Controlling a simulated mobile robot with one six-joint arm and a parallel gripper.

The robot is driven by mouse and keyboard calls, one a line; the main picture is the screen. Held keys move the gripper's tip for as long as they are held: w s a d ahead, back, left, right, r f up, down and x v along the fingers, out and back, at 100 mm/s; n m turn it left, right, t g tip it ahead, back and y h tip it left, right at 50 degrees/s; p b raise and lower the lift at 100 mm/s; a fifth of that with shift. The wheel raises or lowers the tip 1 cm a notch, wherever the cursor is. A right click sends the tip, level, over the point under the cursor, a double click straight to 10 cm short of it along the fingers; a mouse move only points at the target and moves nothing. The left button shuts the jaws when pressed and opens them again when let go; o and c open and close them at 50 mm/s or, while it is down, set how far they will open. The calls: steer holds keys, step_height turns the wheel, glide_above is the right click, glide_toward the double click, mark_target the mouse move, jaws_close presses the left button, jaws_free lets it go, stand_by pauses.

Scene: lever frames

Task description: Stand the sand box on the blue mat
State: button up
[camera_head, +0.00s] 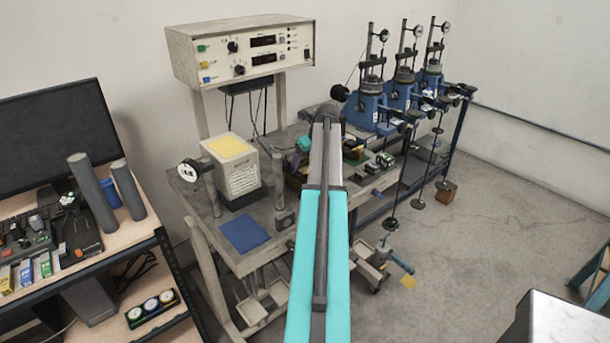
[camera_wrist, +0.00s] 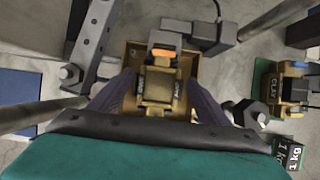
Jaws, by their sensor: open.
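In the wrist view a small brass-coloured box (camera_wrist: 158,98), which I take to be the sand box, sits inside a larger tan tray (camera_wrist: 131,57). Its side lettering is too small to read. My gripper (camera_wrist: 160,86) is open, with its dark fingers on either side of this box; I cannot tell whether they touch it. The blue mat (camera_head: 245,233) lies bare on the front left of the bench in the head view. A blue patch at the left edge of the wrist view (camera_wrist: 14,90) looks like the same mat. My arm hides the sand box in the head view.
A box marked CLAY (camera_wrist: 292,90) stands on a green mat (camera_wrist: 262,82), right of the tray. A 1 kg weight (camera_wrist: 288,152) is nearby. Metal posts and a bolted bar (camera_wrist: 94,38) crowd the tray. A white block with a yellow top (camera_head: 233,165) stands behind the blue mat.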

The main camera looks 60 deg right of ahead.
mark_target(305, 170)
steer(key=shift+f+b, duration=0.3)
steer(key=shift+f, duration=1.1)
steer(key=shift+s+a+f, duration=0.2)
steer(key=shift+f, duration=0.5)
steer(key=c, duration=1.3)
steer(key=shift+o, duration=0.2)
steer(key=shift+r, duration=0.35)
steer(key=shift+w+d+r+p, duration=0.1)
steer(key=shift+r+p, duration=0.3)
steer(key=shift+r, duration=0.1)
steer(key=shift+w+d+r+p, duration=0.1)
steer(key=shift+r+p, duration=0.25)
steer(key=shift+r, duration=0.1)
steer(key=shift+r+p, duration=1.65)
steer(key=shift+r, duration=1)
